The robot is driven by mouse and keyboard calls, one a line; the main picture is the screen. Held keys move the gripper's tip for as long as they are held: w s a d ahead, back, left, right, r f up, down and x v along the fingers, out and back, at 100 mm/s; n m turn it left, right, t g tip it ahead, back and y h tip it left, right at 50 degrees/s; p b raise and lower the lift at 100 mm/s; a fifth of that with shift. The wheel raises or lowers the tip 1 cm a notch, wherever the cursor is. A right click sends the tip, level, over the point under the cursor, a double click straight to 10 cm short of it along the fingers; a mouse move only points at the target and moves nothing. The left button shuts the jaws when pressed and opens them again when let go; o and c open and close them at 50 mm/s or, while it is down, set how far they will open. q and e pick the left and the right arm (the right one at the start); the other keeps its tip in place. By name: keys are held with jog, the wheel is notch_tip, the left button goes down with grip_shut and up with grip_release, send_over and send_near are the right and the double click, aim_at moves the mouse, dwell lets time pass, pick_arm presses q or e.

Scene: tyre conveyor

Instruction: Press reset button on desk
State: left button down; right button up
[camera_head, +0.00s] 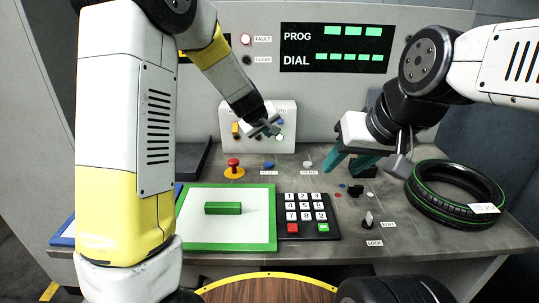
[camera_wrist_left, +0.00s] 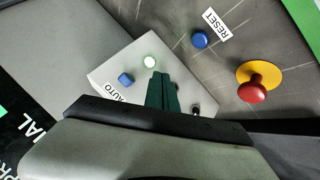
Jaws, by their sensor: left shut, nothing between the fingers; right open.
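The blue reset button (camera_head: 268,165) sits on the grey desk, right of the red mushroom button, with a small label at its front edge. It also shows in the left wrist view (camera_wrist_left: 200,40), beside the RESET label (camera_wrist_left: 216,24). My left gripper (camera_head: 272,128) is shut and empty, in front of the white control box and behind the reset button in the head view. Its fingers (camera_wrist_left: 163,92) show against the box in the wrist view, apart from the reset button. My right gripper (camera_head: 350,163) is open and empty above the desk's right half.
The red mushroom button (camera_head: 233,164) has a yellow base. The white control box (camera_head: 228,112) stands at the back. A green-rimmed panel (camera_head: 188,216) with a green bar, a keypad (camera_head: 306,214), small knobs and a tyre (camera_head: 414,191) occupy the desk.

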aim_at(268, 165)
pick_arm(q)
jog(key=shift+f, duration=0.15)
jog(key=shift+f, duration=4.25)
jog(key=shift+f, duration=0.1)
jog(key=shift+f, duration=0.35)
jog(key=shift+f, duration=0.45)
jog(key=shift+r, duration=0.9)
jog(key=shift+r, duration=2.55)
